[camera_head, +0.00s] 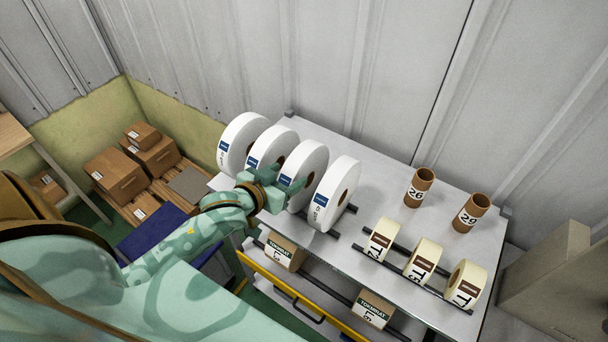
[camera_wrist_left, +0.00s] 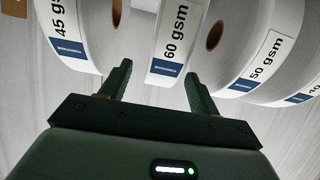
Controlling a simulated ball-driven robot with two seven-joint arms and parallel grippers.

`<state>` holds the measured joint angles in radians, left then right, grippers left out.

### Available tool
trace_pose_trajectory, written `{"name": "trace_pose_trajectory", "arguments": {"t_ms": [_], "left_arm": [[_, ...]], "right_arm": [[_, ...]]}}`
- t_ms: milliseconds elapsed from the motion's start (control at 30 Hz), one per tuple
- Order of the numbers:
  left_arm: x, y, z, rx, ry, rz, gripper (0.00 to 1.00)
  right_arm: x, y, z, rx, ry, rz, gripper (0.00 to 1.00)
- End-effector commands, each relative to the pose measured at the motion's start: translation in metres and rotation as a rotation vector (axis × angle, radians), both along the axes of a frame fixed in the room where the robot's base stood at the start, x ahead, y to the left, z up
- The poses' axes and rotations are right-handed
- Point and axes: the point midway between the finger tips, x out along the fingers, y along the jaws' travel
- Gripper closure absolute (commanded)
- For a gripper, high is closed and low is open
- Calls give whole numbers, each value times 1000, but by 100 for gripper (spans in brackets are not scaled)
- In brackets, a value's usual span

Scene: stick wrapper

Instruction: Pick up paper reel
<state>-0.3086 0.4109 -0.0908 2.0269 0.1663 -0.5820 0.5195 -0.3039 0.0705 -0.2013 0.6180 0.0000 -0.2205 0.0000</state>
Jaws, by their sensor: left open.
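Several white paper reels stand upright in a row on the grey table. My left gripper (camera_head: 281,182) is open, at the front of the third reel from the left (camera_head: 311,160), with a finger on either side of its front edge. In the left wrist view the reel between the open fingers (camera_wrist_left: 158,68) is labelled 60 gsm (camera_wrist_left: 174,42). A 45 gsm reel (camera_wrist_left: 85,25) is left of it, and a 50 gsm reel (camera_wrist_left: 245,50) and another are to the right. Contact with the fingers cannot be told. My right gripper is not in view.
Brown tubes marked 26 (camera_head: 419,188) and 29 (camera_head: 471,213) stand at the back right of the table (camera_head: 375,185). Several cream rolls (camera_head: 424,262) lie on rails along the front right. Neighbouring reels leave narrow gaps.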

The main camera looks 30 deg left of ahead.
Motion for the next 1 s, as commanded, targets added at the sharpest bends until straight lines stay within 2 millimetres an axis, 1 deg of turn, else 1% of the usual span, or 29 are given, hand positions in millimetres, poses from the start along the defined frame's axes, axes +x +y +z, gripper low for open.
{"name": "trace_pose_trajectory", "arguments": {"t_ms": [33,200,400,500,600,767,800,867,900,967,1000], "left_arm": [[6,0,-2,0,-1,1,38],[18,-1,-6,1,0,0,38],[49,-1,-17,0,0,1,38],[59,-2,-22,0,0,-1,38],[62,-3,-24,0,1,-1,38],[61,-2,-24,0,1,-1,38],[61,-2,-23,0,1,-1,49],[61,-2,-23,1,1,-1,66],[61,-2,-23,1,1,-1,77],[61,-2,-23,1,1,-1,94],[61,-2,-23,1,1,-1,100]], "right_arm": [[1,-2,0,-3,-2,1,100],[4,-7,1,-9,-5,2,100],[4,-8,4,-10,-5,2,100],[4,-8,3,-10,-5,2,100],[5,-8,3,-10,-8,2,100],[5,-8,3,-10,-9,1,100],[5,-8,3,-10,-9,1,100],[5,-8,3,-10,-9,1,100],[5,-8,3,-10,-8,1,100],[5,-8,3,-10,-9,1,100],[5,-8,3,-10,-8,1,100]]}}
